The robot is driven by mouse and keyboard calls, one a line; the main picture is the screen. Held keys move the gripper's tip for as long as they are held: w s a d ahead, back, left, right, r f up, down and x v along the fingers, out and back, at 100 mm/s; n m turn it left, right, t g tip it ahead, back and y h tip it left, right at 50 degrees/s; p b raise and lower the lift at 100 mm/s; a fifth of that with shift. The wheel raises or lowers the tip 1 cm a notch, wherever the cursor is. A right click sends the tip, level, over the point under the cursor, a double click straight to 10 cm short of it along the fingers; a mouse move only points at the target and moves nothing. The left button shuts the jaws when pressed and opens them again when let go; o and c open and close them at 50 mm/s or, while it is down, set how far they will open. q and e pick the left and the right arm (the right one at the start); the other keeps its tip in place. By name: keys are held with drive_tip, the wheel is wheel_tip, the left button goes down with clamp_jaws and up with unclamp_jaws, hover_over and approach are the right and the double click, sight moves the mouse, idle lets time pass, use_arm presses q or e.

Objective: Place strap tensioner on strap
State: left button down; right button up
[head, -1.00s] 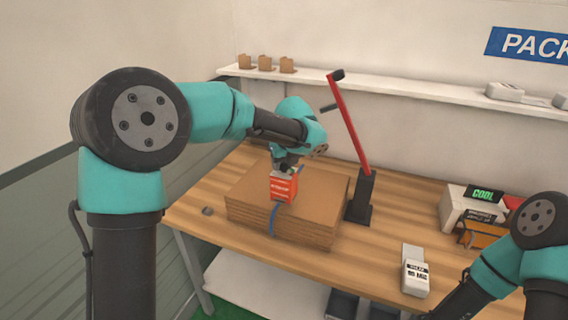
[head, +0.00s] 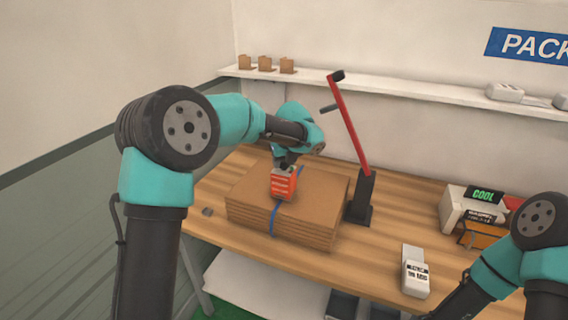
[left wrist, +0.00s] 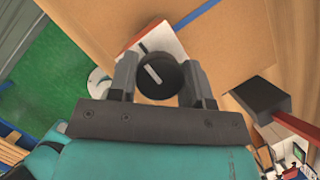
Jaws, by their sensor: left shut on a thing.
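The strap tensioner is a small red block with pale markings (head: 284,184). It is over the top of the stack of flat brown cardboard (head: 318,205). The blue strap (head: 273,220) runs across the stack and down its front side, passing by the tensioner. My left gripper (head: 284,165) is shut on the tensioner's top. In the left wrist view the fingers (left wrist: 160,85) flank a round dark knob on the tensioner (left wrist: 157,38), and the strap (left wrist: 196,14) shows beyond it. I cannot tell whether the tensioner touches the strap. My right gripper is out of view.
A red lever on a black post (head: 361,190) stands right of the stack. A white handheld device (head: 415,275) lies at the table's front. A wall shelf (head: 400,92) runs behind.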

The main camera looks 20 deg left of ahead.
use_arm(q)
drive_tip(key=shift+f, duration=0.55)
drive_tip(key=c, duration=0.5)
unclamp_jaws()
drive_tip(key=shift+f, duration=0.1)
drive_tip(key=shift+c, duration=0.2)
drive_tip(key=v, duration=1.2)
